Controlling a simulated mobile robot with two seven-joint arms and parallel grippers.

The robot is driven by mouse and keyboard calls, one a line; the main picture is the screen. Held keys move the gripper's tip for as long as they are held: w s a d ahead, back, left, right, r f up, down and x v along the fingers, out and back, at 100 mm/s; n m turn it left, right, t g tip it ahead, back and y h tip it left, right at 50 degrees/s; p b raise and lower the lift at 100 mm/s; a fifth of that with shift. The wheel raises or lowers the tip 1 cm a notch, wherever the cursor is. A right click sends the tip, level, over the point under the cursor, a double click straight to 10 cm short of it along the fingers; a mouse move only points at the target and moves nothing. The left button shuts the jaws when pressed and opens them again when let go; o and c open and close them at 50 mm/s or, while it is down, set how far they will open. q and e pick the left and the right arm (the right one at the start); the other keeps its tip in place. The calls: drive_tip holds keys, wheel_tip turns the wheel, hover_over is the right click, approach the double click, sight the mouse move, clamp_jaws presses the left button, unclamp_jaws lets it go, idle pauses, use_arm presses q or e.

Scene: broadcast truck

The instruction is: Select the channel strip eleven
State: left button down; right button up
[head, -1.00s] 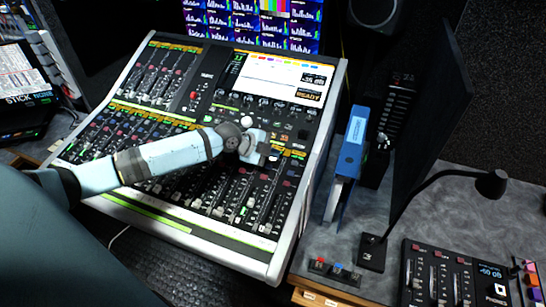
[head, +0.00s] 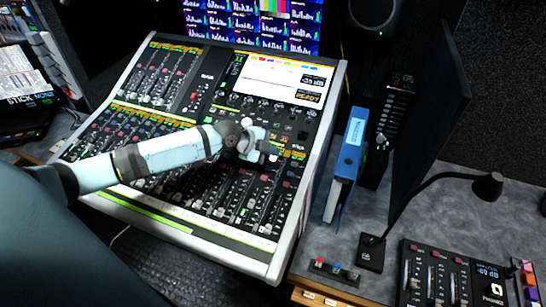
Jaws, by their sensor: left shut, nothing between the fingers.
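The mixing console (head: 292,220) fills the middle of the head view, with rows of channel strips and a lit screen (head: 284,82) at its upper right. Strip labels are too small to read, so I cannot tell which is strip eleven. My left arm reaches in from the left across the console. My left gripper (head: 268,150) is shut and empty over the right part of the console, at the upper end of the lower fader bank. I cannot tell whether its tips touch the surface. The arm hides part of the lower strips. My right gripper is not in view.
A blue binder (head: 347,160) stands right of the console. A dark monitor panel (head: 432,130), a desk lamp (head: 487,186) and a small control panel (head: 455,275) are further right. Multiview screens (head: 250,25) stand behind the console.

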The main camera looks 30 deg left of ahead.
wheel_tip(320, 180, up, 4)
drive_tip(key=p, duration=0.3)
drive_tip(key=shift+p, duration=0.35)
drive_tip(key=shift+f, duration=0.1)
idle(0.4)
